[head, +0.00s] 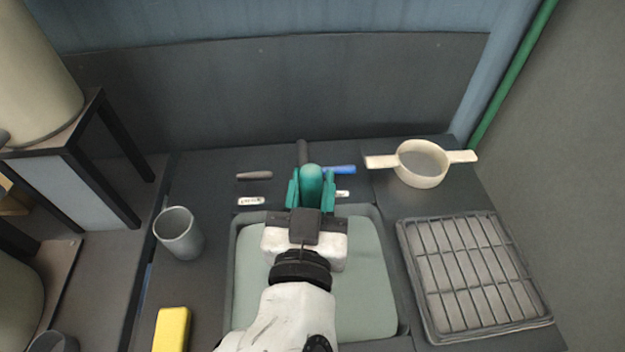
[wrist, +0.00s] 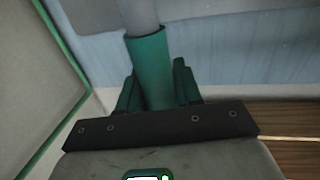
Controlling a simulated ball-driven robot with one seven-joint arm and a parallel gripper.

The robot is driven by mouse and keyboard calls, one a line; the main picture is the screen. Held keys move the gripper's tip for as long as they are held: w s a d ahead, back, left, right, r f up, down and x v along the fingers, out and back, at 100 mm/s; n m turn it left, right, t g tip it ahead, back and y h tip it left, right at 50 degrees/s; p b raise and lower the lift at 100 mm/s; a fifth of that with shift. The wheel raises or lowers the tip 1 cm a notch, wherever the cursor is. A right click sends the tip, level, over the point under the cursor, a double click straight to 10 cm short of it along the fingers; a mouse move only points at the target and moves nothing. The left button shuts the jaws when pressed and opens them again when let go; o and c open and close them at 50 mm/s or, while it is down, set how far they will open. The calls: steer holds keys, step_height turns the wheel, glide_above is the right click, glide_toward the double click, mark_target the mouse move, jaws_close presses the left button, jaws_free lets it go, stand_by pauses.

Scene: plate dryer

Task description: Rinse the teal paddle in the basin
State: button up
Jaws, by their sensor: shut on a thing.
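The teal paddle (head: 311,184) is between the fingers of my gripper (head: 311,190), which is shut on it. The fingers are teal too, so its outline is hard to separate in the head view. In the wrist view its round teal shaft (wrist: 151,70) stands up between the fingers of my gripper (wrist: 158,92), with a grey part beyond it. I cannot tell whether that grey part belongs to the paddle. The pale green basin (head: 372,280) lies below my arm, and the grip is at its back edge. My wrist hides the basin's middle.
Behind the grip stand a dark grey post (head: 302,150), a grey lever (head: 254,175) and a blue lever (head: 339,170). A grey cup (head: 179,236) and yellow block (head: 172,329) are left. A cream strainer (head: 420,184) and grey rack (head: 464,280) are right.

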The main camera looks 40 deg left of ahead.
step_height(320, 180, down, 12)
steer(key=b, duration=1.1)
steer(key=shift+f, duration=0.1)
steer(key=shift+b+v, duration=0.95)
steer(key=shift+b, duration=0.1)
steer(key=shift+x, duration=0.9)
stand_by(1.3)
